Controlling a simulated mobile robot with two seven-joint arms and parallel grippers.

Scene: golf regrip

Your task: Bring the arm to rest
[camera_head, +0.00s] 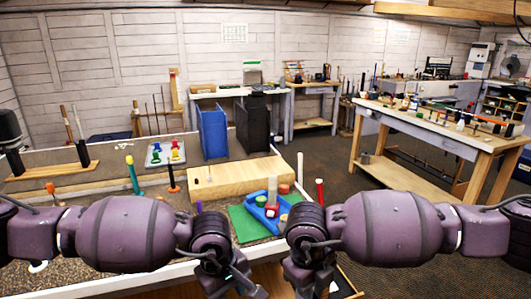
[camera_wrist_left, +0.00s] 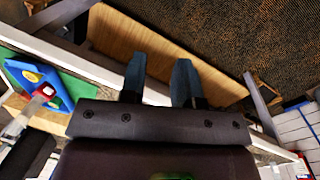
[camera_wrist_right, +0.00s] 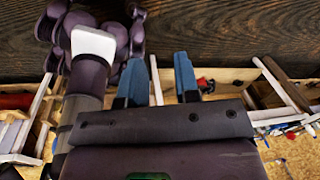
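My left gripper (camera_wrist_left: 158,68) is open in the left wrist view, with its two blue-grey fingers apart and nothing between them. My right gripper (camera_wrist_right: 158,62) is also open and empty in the right wrist view, with its fingers apart. In the head view both arms are bent inward, and their wrists hang side by side at the bottom centre, close to my body. The fingertips are hard to make out there. Neither gripper touches any object that I can see.
A work table ahead holds a blue tray (camera_head: 257,218) on a green mat (camera_head: 243,224), a wooden block (camera_head: 232,178), a blue bin (camera_head: 212,135) and a black bin (camera_head: 252,128). A wooden workbench (camera_head: 450,143) stands at right. Dark carpet lies between them.

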